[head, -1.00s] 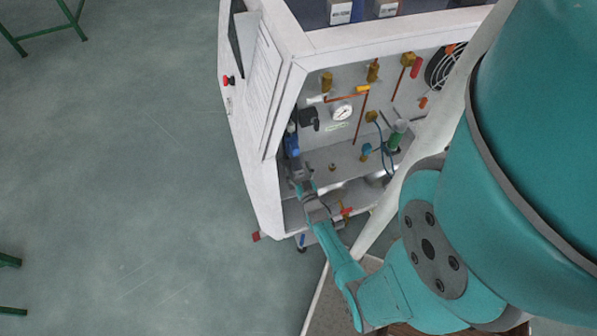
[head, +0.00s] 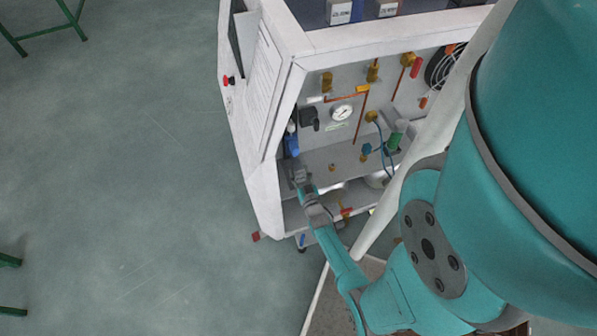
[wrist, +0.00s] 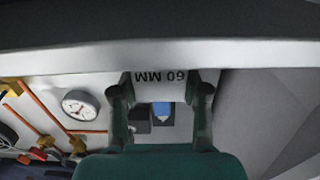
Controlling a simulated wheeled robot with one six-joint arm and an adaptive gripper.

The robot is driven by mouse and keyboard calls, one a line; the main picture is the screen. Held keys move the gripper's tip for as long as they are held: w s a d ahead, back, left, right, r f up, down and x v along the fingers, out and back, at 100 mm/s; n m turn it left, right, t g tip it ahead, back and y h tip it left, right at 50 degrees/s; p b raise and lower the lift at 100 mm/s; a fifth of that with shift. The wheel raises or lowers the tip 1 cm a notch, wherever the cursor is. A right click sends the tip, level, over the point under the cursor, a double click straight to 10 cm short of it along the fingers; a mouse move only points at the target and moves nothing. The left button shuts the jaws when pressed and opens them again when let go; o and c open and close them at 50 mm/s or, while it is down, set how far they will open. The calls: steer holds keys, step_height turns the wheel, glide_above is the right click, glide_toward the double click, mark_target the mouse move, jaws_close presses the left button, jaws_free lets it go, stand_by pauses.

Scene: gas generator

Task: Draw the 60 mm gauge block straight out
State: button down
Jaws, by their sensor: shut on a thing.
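The gauge block (wrist: 160,77) is a pale block with "60 MM" printed on it, upside down in the wrist view. My gripper (wrist: 160,92) has one dark finger on each side of it and is shut on it. In the head view my gripper (head: 299,180) is inside the lower left of the open cabinet, and the block is too small there to make out clearly. A long pale bar (wrist: 160,55) crosses the wrist view right at the block. Whether the block touches it or sits in a gap, I cannot tell.
The white cabinet (head: 262,190) has a side wall close left of my gripper. A blue part (head: 291,145) stands just behind my gripper. A gauge dial (head: 342,113), copper pipes and a green part (head: 395,140) are to the right. Open floor lies left of the cabinet.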

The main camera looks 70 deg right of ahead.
mark_target(300, 176)
steer(key=shift+v, duration=3.5)
